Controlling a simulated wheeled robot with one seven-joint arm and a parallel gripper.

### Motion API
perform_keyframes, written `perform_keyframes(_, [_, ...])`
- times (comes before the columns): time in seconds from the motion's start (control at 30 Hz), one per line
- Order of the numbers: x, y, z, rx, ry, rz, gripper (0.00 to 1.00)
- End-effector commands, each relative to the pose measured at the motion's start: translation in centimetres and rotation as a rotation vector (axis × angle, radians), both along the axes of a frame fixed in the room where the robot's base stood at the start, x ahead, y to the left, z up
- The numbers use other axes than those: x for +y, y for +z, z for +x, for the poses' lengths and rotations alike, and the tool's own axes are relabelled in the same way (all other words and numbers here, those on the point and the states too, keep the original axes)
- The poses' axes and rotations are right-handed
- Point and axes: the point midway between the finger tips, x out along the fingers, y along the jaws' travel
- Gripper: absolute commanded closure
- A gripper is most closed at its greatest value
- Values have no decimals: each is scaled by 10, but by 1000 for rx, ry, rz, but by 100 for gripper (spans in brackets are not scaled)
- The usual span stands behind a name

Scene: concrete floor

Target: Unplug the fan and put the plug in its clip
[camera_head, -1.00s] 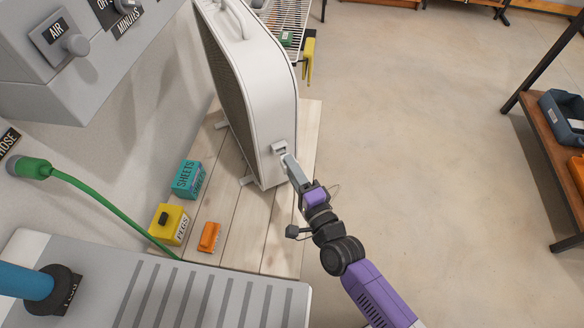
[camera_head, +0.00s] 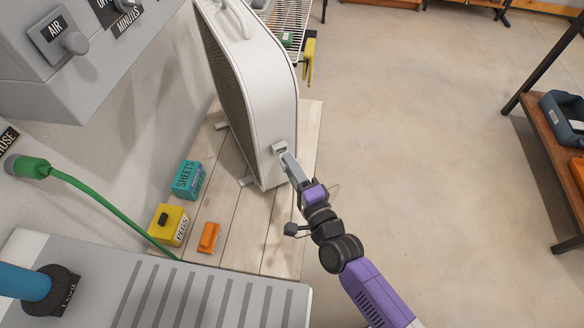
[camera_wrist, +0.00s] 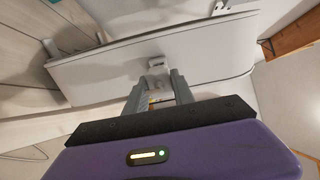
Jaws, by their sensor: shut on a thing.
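The tall white fan (camera_head: 262,105) with a dark grille stands on the wooden boards. A small pale fitting, apparently the clip (camera_head: 279,147), juts from its narrow side; it also shows in the wrist view (camera_wrist: 156,63). My gripper (camera_head: 287,157) is right at this fitting. In the wrist view my gripper (camera_wrist: 155,88) is shut on a small whitish piece, apparently the plug (camera_wrist: 157,88), lying between the fingers just in front of the fitting. The fingers hide much of it. I cannot tell whether the plug is seated in the clip or only against it.
A teal sheets box (camera_head: 188,180), a yellow pegs box (camera_head: 168,224) and an orange item (camera_head: 208,238) sit left of the fan. A green hose (camera_head: 95,200) runs from the wall. A wire rack (camera_head: 287,22) stands behind. The floor to the right is open.

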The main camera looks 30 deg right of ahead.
Motion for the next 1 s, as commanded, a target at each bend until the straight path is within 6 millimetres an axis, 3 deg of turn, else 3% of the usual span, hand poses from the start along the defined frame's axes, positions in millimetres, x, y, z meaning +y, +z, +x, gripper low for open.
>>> perform_keyframes(0.93, [0,0,22,0,0,0,100])
perform_keyframes(0.97, [0,0,22,0,0,0,68])
perform_keyframes(1.0, [0,0,21,1,0,0,60])
